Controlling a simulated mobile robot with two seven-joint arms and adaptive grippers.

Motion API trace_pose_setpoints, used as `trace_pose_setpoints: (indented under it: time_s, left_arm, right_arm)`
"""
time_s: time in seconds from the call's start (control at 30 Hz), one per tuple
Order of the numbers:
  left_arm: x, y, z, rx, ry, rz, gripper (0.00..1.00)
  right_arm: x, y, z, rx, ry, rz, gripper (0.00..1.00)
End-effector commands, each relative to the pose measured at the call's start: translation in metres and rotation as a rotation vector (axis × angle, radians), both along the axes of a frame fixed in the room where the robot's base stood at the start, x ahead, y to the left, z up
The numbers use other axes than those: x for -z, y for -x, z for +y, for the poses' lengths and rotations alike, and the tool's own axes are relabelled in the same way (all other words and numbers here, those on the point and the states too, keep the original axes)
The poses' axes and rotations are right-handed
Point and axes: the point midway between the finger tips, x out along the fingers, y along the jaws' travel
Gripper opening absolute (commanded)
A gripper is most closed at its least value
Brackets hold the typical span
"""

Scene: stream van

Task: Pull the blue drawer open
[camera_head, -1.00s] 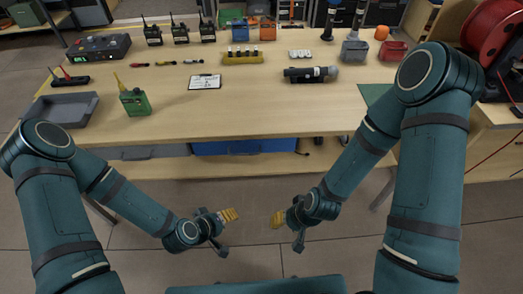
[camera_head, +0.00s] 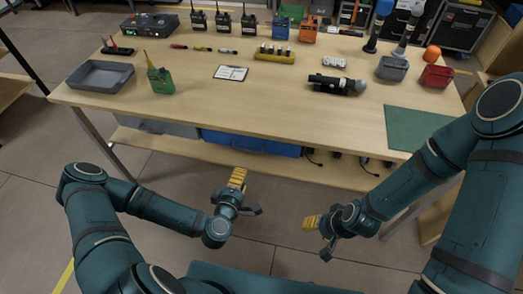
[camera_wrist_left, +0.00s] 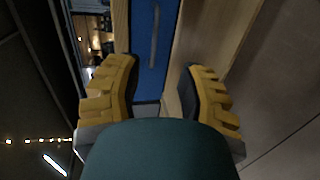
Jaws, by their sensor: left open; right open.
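The blue drawer (camera_head: 250,143) sits under the tabletop, beside a grey drawer on its left. It looks shut. In the left wrist view the blue drawer front (camera_wrist_left: 150,65) runs up between the fingers, with a long grey handle (camera_wrist_left: 155,38) on it. My left gripper (camera_head: 238,178) is open and empty, in front of and below the blue drawer, apart from it. In the wrist view its yellow-padded fingers (camera_wrist_left: 160,90) are spread wide. My right gripper (camera_head: 310,223) is open and empty, low in front of the table and to the right of the drawer.
A lower shelf (camera_head: 330,175) runs beneath. The floor before the table is clear.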

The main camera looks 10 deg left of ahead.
Motion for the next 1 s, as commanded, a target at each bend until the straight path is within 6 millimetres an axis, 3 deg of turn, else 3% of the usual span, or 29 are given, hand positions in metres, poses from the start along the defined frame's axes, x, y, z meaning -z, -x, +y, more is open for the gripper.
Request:
trace_pose_setpoints:
  time_s: [0.27,0.8,1.0]
  left_arm:
    - [-0.002,-0.01,0.008,-0.048,0.022,-0.025,0.39]
    - [0.019,-0.105,0.004,-0.047,0.022,-0.024,0.39]
    - [0.024,-0.128,0.003,-0.047,0.023,-0.023,0.39]
  right_arm:
    - [0.001,0.0,0.0,-0.001,0.0,0.0,0.47]
    - [0.017,-0.003,0.0,0.001,0.001,-0.007,0.47]
    - [0.021,-0.004,0.0,0.002,0.001,-0.01,0.47]
